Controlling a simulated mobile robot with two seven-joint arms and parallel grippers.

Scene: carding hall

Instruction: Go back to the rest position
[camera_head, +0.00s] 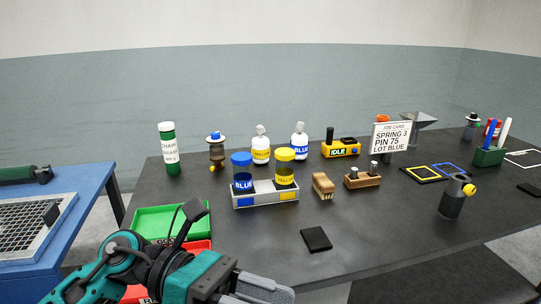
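My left gripper (262,292) reaches in from the bottom left, over the front edge of the dark table (370,235). Its two grey fingers look apart with nothing seen between them; the lower one is cut off by the picture's edge. My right gripper is not in view.
A green tray (150,222) and a partly hidden red tray (199,246) lie beside my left arm. A holder (262,201) with blue and yellow jars stands behind. A black pad (316,239) lies nearer the front. A blue machine (75,225) stands left.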

